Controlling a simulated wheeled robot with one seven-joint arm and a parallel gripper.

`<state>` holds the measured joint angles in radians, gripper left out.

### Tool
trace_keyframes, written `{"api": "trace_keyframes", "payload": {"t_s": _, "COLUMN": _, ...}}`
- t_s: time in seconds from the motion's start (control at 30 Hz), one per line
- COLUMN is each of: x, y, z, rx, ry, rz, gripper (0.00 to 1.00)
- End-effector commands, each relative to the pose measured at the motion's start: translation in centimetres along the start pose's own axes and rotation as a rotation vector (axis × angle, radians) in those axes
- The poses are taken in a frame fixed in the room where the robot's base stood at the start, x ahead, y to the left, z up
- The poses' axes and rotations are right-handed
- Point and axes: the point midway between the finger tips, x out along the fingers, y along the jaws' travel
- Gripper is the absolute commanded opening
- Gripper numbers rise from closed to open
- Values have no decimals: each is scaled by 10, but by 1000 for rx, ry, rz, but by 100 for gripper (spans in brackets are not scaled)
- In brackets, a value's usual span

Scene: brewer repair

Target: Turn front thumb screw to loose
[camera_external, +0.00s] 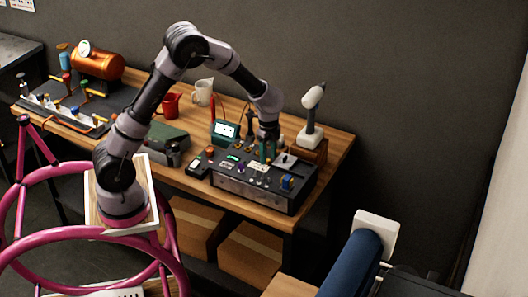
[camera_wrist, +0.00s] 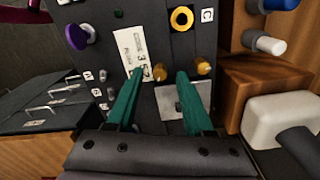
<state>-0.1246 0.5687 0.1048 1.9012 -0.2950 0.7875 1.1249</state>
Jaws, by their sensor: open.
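My gripper (camera_external: 268,150) is above the dark control box (camera_external: 255,198) on the bench. In the wrist view my gripper (camera_wrist: 157,76) shows two green fingers, spread apart, with nothing held. A small brass knob (camera_wrist: 160,72) lies between the fingertips, with a gap to each side. A second brass knob (camera_wrist: 203,67) sits just right of the right fingertip. Both look like thumb screws; I cannot tell from the pictures which is the front one. Whether either finger touches a knob is unclear. In the external view the fingers partly hide the panel top.
A yellow ring (camera_wrist: 182,18), a purple knob (camera_wrist: 76,36) and a white label (camera_wrist: 138,52) are on the panel around the fingers. A metal plate (camera_wrist: 172,103) lies below them. A white-headed tool (camera_external: 313,98) stands close behind right.

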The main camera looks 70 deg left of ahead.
Motion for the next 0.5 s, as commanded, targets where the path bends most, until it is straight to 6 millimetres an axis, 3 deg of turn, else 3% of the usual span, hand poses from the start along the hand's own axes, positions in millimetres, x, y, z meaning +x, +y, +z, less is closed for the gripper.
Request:
{"api": "trace_keyframes", "payload": {"t_s": 0.37, "x": 8, "y": 0, "z": 0, "rx": 0, "ry": 0, "rz": -1, "gripper": 52}}
{"api": "trace_keyframes", "payload": {"t_s": 0.4, "x": 8, "y": 0, "z": 0, "rx": 0, "ry": 0, "rz": -1, "gripper": 48}}
{"api": "trace_keyframes", "payload": {"t_s": 0.5, "x": 8, "y": 0, "z": 0, "rx": -1, "ry": 0, "rz": -1, "gripper": 10}}
